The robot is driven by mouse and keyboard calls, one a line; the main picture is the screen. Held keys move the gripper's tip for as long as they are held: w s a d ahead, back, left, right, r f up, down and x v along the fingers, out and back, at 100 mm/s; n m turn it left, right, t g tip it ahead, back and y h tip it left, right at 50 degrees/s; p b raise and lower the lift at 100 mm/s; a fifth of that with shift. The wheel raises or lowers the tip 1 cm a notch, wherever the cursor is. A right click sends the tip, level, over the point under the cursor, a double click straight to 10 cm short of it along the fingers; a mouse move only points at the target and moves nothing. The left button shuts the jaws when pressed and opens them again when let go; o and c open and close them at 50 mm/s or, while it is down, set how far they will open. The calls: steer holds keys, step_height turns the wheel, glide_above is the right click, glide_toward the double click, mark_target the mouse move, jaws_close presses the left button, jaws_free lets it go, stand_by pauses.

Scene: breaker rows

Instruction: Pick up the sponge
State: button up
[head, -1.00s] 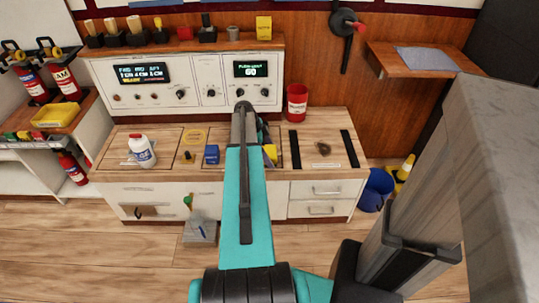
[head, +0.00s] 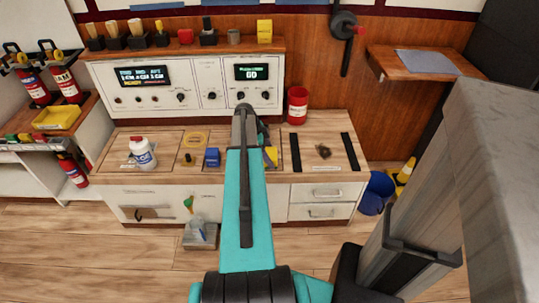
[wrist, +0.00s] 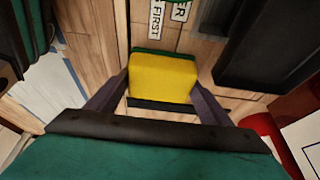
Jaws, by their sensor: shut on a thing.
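The sponge (wrist: 163,78) is a yellow block with a dark green layer along its far edge in the wrist view. My gripper (wrist: 163,88) is shut on it, with one dark finger against each side. In the head view a yellow corner of the sponge (head: 271,156) shows just right of my arm, over the wooden counter (head: 230,178). My arm hides the rest of the sponge and my fingers there. I cannot tell whether the sponge touches the counter.
A white bottle (head: 142,153) and a small blue block (head: 212,157) stand left of my arm. Black strips (head: 295,153) lie on the counter's right part.

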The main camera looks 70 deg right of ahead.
mark_target(272, 154)
steer(key=shift+r, duration=0.7)
step_height(272, 154, up, 2)
steer(key=shift+a+r, duration=0.1)
steer(key=shift+a, duration=0.05)
steer(key=s+a+r, duration=0.1)
steer(key=s+a, duration=0.1)
steer(key=a, duration=1.3)
steer(key=shift+s+a, duration=0.25)
steer(key=shift+s, duration=0.15)
